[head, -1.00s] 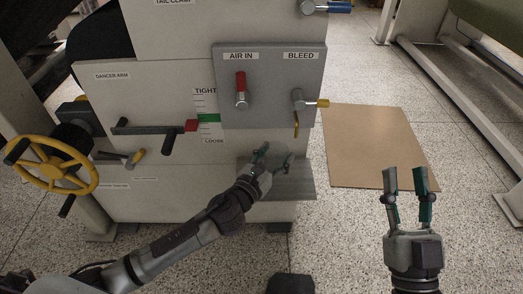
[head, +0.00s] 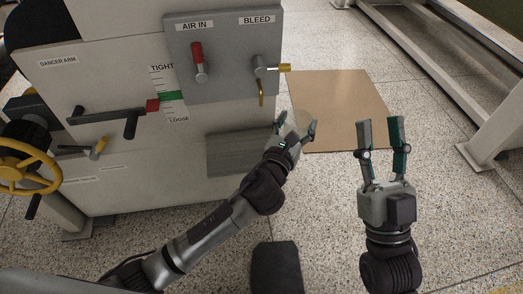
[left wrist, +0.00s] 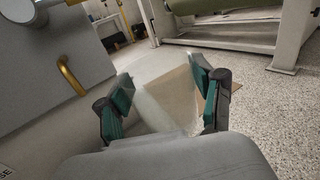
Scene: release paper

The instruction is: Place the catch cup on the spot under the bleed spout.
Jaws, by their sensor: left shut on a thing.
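My left gripper (head: 296,125) is shut on the catch cup (head: 303,116), a clear, faint cup that is hard to make out against the brown sheet. The cup also shows between the fingers in the left wrist view (left wrist: 152,108), looking tilted there. The bleed spout (head: 261,94) is a bent brass tube below the BLEED valve (head: 264,67); it also shows at left in the left wrist view (left wrist: 70,76). In the head view, the cup is right of the spout and lower. I cannot make out a marked spot. My right gripper (head: 381,136) is open and empty.
A grey ledge (head: 233,157) juts from the machine front below the valve panel (head: 222,45). A brown sheet (head: 345,100) lies on the speckled floor behind my grippers. A yellow handwheel (head: 25,168) is at left, a white frame (head: 487,140) at right.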

